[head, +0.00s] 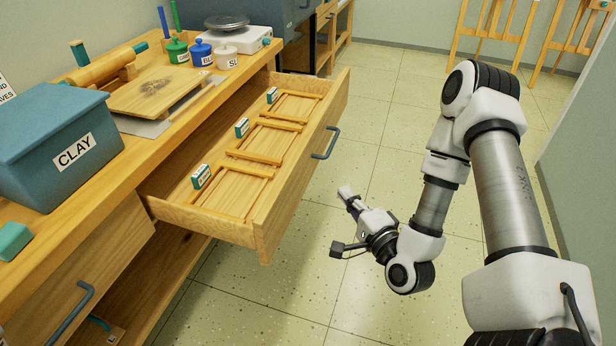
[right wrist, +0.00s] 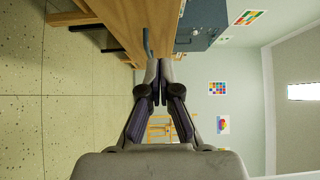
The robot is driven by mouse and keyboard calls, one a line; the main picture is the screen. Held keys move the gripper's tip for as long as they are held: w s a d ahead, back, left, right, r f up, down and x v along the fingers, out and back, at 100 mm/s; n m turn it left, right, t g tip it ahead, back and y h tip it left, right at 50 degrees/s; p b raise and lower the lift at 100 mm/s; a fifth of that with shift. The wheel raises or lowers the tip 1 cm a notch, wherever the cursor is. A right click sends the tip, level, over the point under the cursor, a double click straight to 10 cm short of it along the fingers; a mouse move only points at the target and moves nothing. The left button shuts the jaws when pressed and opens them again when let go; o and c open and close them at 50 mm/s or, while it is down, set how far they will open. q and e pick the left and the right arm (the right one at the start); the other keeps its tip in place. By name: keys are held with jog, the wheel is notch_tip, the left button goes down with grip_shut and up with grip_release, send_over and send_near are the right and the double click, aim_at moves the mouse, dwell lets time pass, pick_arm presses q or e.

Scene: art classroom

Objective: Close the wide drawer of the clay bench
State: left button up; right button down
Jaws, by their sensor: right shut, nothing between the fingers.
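The wide drawer (head: 240,212) of the clay bench (head: 176,110) is pulled far out in the head view. Wooden frames and several small labelled boxes lie inside it. Its grey handle (head: 326,143) sits on the outer front face. My right gripper (head: 345,190) is shut and empty, in front of the drawer face, to the right of and lower than the handle in the picture, apart from it. In the right wrist view, the shut fingers (right wrist: 158,72) point toward the wooden front, and the handle (right wrist: 147,42) shows just beyond their tips. My left gripper is out of view.
A clay bin (head: 60,140), a board (head: 155,92), glaze pots (head: 201,52) and a scale (head: 240,38) stand on the bench top. Another closed drawer (head: 75,270) is at lower left. Easels (head: 485,35) stand at the back. The tiled floor (head: 390,120) is open.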

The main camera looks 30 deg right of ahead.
send_near(304, 161)
jog(key=w+d, duration=0.3)
jog(key=w, duration=0.1)
jog(key=shift+w+a+f+b, duration=0.15)
jog(key=shift+w+a+b, duration=0.65)
jog(key=shift+w+a, duration=0.3)
jog(key=shift+w, duration=0.15)
jog(key=shift+w+a, duration=0.1)
